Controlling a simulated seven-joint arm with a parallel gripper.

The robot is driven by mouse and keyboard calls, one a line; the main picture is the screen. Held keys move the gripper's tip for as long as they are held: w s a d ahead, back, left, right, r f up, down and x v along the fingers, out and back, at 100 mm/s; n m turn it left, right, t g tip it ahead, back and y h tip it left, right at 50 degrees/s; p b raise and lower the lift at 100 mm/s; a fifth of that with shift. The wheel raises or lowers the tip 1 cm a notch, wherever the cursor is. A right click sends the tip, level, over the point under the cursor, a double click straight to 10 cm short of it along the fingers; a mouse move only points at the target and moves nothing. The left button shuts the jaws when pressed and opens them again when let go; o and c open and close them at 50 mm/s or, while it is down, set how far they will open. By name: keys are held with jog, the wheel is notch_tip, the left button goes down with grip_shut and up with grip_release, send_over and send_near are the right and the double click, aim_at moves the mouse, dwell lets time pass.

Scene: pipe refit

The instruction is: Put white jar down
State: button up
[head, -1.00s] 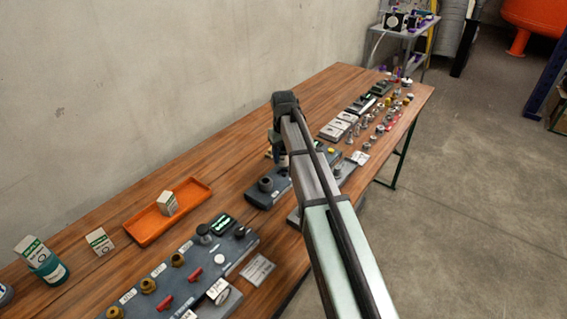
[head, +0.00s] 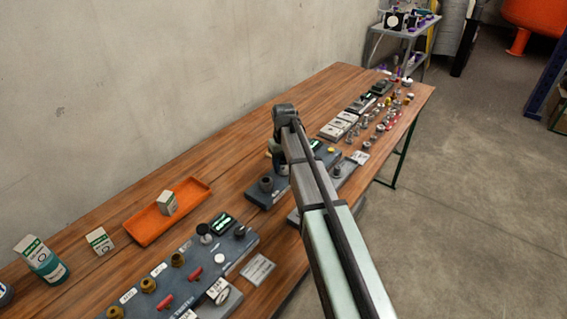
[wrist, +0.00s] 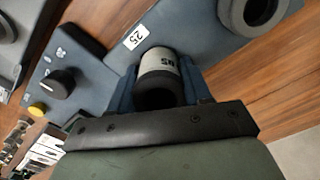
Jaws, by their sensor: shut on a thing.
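A white jar-like cylinder (wrist: 160,62) with dark lettering and a dark round end is between the fingers of my gripper (wrist: 163,88) in the wrist view. The gripper is shut on it. A blue-grey panel (wrist: 193,37) lies behind the cylinder, with a white label reading 25 beside it. I cannot tell whether the cylinder touches the panel. In the head view my gripper (head: 276,150) is over the middle of the bench, by the panel (head: 258,198), and my arm hides most of what it holds.
A grey ring-shaped fitting (wrist: 250,14) stands on the panel to the right in the wrist view; a black knob (wrist: 60,83) is on the left. An orange tray (head: 140,231) holding a small box is at left on the wooden bench (head: 228,177). Several small fittings crowd the far end.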

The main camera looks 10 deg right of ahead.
jog(key=shift+f, duration=0.1)
jog(key=o, duration=1.1)
